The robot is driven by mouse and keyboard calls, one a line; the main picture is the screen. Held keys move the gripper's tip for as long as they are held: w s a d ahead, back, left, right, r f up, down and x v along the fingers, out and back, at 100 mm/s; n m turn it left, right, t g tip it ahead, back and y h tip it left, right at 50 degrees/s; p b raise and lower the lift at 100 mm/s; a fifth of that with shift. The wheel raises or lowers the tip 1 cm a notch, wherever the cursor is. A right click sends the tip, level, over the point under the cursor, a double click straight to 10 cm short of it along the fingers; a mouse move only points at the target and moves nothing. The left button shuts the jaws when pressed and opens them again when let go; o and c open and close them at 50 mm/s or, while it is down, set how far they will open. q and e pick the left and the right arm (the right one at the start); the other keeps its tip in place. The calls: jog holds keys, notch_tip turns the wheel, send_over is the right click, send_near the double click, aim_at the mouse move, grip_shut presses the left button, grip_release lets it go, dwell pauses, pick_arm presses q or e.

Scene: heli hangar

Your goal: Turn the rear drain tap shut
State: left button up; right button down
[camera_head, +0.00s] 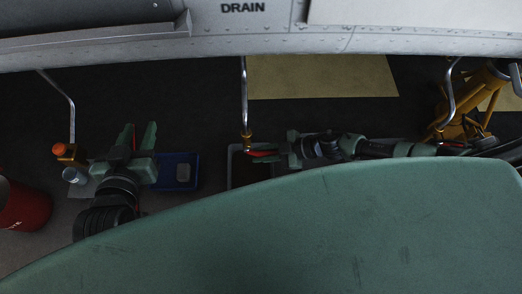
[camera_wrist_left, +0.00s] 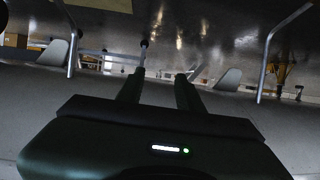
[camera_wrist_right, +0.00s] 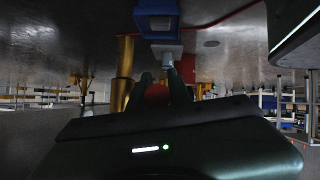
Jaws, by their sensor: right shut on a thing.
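In the head view, a brass tap (camera_head: 246,137) hangs at the end of a thin metal pipe below the DRAIN marking, with a red handle (camera_head: 262,153) at its side. My right gripper (camera_head: 272,151) reaches it from the right and is shut on the red handle. In the right wrist view the red handle (camera_wrist_right: 157,94) lies between the fingers, beside the brass body (camera_wrist_right: 122,75). The handle's exact angle is hard to tell. My left gripper (camera_head: 138,137) is open and empty, left of the tap; its fingers also stand apart in the left wrist view (camera_wrist_left: 158,90).
A dark tray (camera_head: 250,175) stands under the tap. A blue bin (camera_head: 190,183) holding a grey item, another brass tap with an orange knob (camera_head: 61,150), a small bottle (camera_head: 73,176) and a red container (camera_head: 24,207) are left. Yellow equipment (camera_head: 468,105) stands right.

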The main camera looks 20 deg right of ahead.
aim_at(275, 152)
jog(key=shift+s+d+f, duration=0.1)
pick_arm(q)
jog(key=s+f, duration=0.1)
jog(key=f+g, duration=0.1)
jog(key=s+a+f+g, duration=0.1)
jog(key=shift+s+a+f+y, duration=0.1)
jog(key=shift+s+f+y, duration=0.2)
jog(key=shift+f, duration=0.05)
pick_arm(e)
jog(key=c, duration=1.3)
grip_release()
pick_arm(q)
jog(key=shift+p, duration=0.3)
pick_arm(e)
jog(key=shift+d+r, duration=0.15)
jog(key=shift+r, duration=0.1)
pick_arm(q)
jog(key=s+a+f+g+y+p, duration=0.1)
jog(key=s+a+f+g+p, duration=0.1)
jog(key=s+f+g, duration=0.3)
jog(key=s+a+g, duration=0.1)
jog(key=s, duration=0.3)
jog(key=shift+s+f+n+y, duration=0.15)
jog(key=shift+f+n+y, duration=0.1)
jog(key=shift+n+y, duration=0.05)
pick_arm(e)
jog(key=v, duration=0.7)
jog(key=shift+s+d, duration=0.1)
